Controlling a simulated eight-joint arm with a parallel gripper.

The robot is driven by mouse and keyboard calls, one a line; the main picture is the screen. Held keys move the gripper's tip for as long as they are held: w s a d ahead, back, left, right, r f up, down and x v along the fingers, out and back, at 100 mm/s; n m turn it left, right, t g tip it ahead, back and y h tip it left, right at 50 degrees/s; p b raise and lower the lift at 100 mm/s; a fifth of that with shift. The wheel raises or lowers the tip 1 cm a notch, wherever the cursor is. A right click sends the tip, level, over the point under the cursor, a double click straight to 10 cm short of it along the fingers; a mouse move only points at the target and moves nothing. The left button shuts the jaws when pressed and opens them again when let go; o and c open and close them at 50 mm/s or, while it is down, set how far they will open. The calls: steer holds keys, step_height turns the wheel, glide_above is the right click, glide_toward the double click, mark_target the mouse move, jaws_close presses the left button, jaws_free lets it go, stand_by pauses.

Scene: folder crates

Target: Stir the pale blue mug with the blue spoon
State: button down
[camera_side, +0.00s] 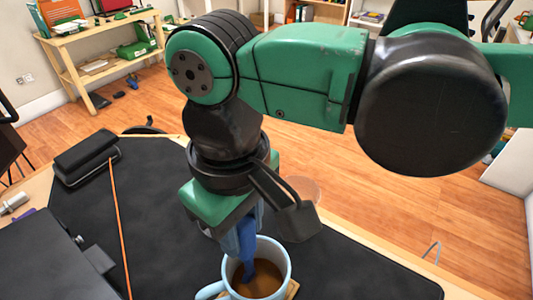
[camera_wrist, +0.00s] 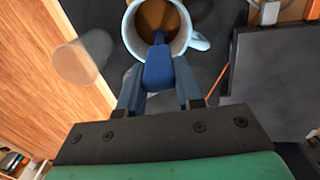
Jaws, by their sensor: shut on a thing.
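The pale blue mug (camera_side: 285,262) stands upright at the front of the black table, on what looks like a small wooden coaster. It holds brown liquid, and it also shows at the top of the wrist view (camera_wrist: 192,41). The blue spoon (camera_side: 246,242) points down into the mug, and its lower end is hidden in the liquid. In the wrist view the spoon (camera_wrist: 158,70) reaches from between the fingers into the mug. My gripper (camera_wrist: 158,92) is shut on the spoon's handle, just above the mug. In the side view my gripper (camera_side: 243,225) is partly hidden.
A translucent cup-like thing (camera_wrist: 82,60) stands beside the mug, near the table edge; it shows faintly behind my gripper in the side view (camera_side: 304,188). A black box (camera_side: 85,152) and an orange rod (camera_side: 120,225) lie left on the table. A dark panel (camera_side: 45,255) is at front left.

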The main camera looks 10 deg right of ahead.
steer(key=shift+s+d, duration=0.1)
steer(key=shift+s+d, duration=0.3)
step_height(320, 180, up, 12)
steer(key=shift+f, duration=0.2)
stand_by(0.4)
